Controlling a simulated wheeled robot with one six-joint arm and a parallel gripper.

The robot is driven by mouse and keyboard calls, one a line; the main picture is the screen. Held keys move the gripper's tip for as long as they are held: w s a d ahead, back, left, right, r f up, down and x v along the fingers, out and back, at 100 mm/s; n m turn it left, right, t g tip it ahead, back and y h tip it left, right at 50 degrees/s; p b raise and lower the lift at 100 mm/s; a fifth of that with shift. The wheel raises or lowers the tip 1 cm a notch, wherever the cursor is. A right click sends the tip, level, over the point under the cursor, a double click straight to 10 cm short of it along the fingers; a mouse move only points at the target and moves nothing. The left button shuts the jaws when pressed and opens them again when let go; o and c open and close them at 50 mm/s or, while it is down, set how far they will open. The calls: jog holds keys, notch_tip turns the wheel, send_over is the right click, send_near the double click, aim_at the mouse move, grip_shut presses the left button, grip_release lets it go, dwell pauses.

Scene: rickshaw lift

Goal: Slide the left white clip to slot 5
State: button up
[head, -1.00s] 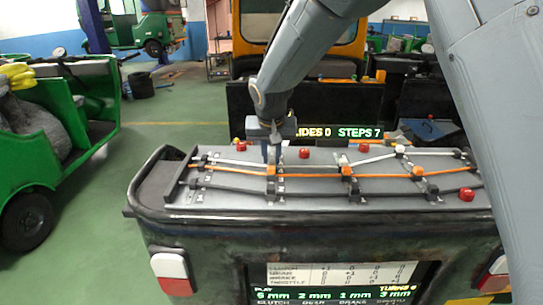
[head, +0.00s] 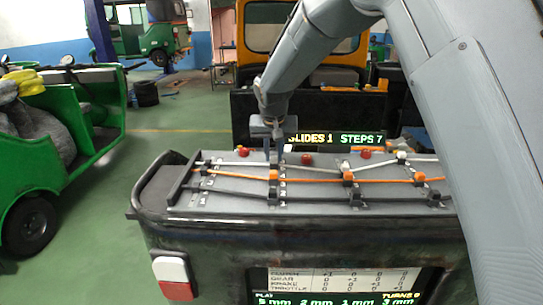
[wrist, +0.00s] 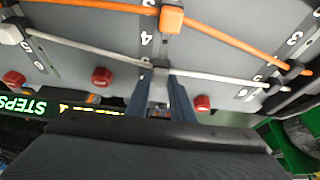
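My gripper (head: 274,157) reaches down over the far part of the grey board (head: 225,203). In the wrist view my gripper (wrist: 160,80) has its fingers on both sides of the left white clip (wrist: 160,71), closed against it as far as I can see. The clip sits on the white cable (wrist: 95,50), beyond the left orange clip (wrist: 171,19) on the same track. In the head view the fingers mostly hide the white clip. The printed 4 (wrist: 146,39) lies between the two clips; the mark beside the white clip is hard to read.
The right white clip (head: 402,157) and right orange clip (head: 419,178) stand further right. Red knobs (head: 307,159) line the far edge. Orange and black cables cross nearer me. The display behind (head: 335,139) reads SLIDES 1, STEPS 7. My arm covers the board's right end.

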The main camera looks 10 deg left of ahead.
jog(key=o, duration=0.3)
jog(key=shift+o, duration=0.2)
jog(key=shift+r, duration=0.1)
jog(key=b+v, duration=0.2)
jog(key=v, duration=0.5)
jog(key=shift+s+r, duration=0.2)
jog(key=shift+r, duration=0.05)
